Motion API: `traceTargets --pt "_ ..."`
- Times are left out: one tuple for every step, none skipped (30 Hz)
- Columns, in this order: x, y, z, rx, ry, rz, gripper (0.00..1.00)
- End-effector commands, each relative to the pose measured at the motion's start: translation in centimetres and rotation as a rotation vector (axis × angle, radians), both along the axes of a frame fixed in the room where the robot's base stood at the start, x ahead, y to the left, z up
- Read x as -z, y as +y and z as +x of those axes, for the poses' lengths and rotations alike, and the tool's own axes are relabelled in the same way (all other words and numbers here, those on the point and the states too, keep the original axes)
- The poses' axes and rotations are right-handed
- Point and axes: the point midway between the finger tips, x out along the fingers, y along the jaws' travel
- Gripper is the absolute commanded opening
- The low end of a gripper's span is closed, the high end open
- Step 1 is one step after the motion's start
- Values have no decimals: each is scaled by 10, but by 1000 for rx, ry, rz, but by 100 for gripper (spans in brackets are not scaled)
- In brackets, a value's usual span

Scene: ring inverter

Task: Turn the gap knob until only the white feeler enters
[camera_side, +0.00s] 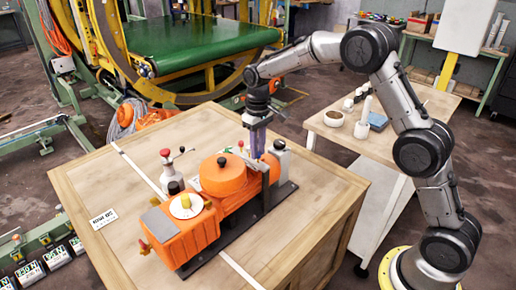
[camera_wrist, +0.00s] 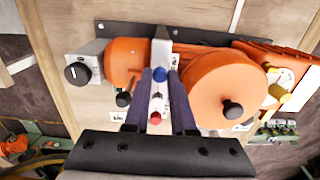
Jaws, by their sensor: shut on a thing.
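The orange machine (camera_side: 225,200) stands on a black base plate on the crate top. A light grey block with a black knob (camera_wrist: 78,72) sits at one end, likely the gap knob; its block (camera_side: 281,155) shows behind my gripper in the side view. My gripper (camera_wrist: 160,78) points down over the machine between this block and the round orange drum (camera_wrist: 222,90). Its fingers are shut on a narrow grey-white piece (camera_wrist: 160,50) with a blue, a dark and a red spot. Whether a feeler is in the gap cannot be seen.
The crate top (camera_side: 310,205) is clear at right. A side table (camera_side: 385,140) holds small items.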

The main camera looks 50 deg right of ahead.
Motion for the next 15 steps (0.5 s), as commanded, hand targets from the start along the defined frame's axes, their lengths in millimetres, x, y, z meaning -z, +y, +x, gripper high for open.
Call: traceTargets --pt "0 -1 0 0 -1 -1 0" --pt "0 -1 0 0 -1 -1 0" --pt "0 -1 0 0 -1 -1 0" --pt "0 -1 0 0 -1 -1 0" --pt "0 -1 0 0 -1 -1 0" --pt "0 -1 0 0 -1 -1 0" --pt "0 -1 0 0 -1 -1 0" --pt "0 -1 0 0 -1 -1 0" --pt "0 -1 0 0 -1 -1 0" --pt "0 -1 0 0 -1 -1 0" --pt "0 -1 0 0 -1 -1 0" --pt "0 -1 0 0 -1 -1 0" --pt "-1 -1 0 0 -2 -1 0" --pt "-2 -1 0 0 -2 -1 0" --pt "-5 -1 0 0 -3 -1 0"
